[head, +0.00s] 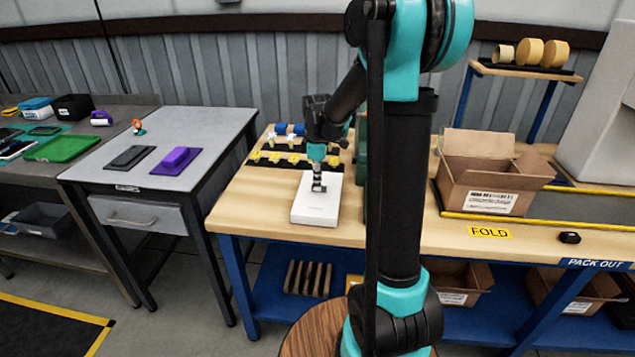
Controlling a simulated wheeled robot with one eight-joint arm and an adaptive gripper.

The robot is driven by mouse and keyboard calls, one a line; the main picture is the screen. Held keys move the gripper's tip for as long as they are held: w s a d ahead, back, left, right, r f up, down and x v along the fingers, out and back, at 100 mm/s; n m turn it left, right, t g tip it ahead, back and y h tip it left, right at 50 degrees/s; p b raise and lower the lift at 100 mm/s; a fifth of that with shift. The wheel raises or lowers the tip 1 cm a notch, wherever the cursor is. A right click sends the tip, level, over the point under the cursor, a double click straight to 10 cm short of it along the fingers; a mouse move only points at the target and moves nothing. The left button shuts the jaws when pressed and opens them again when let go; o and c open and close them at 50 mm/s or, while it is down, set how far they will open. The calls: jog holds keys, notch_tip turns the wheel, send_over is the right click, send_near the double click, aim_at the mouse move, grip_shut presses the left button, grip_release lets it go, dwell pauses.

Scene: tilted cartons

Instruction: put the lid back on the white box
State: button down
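A flat white box (313,212) lies on the wooden bench, left of my arm's column. Its top looks plain white, and I cannot tell a separate lid from the box. My gripper (319,188) points down at the far half of the white top, touching it or just above it. The fingers are too small and dark to tell whether they are open or shut, or hold anything. The gripper hides a small patch of the white top.
Black mats with yellow pieces (272,157) lie behind the white box. A green upright item (361,165) stands close on its right, partly hidden by my arm. An open carton (490,180) stands further right. The bench left of the box is clear.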

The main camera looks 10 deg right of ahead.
dwell(0.4)
jog(key=c, duration=1.6)
grip_release()
jog(key=shift+c, duration=0.2)
notch_tip(320, 180, up, 19)
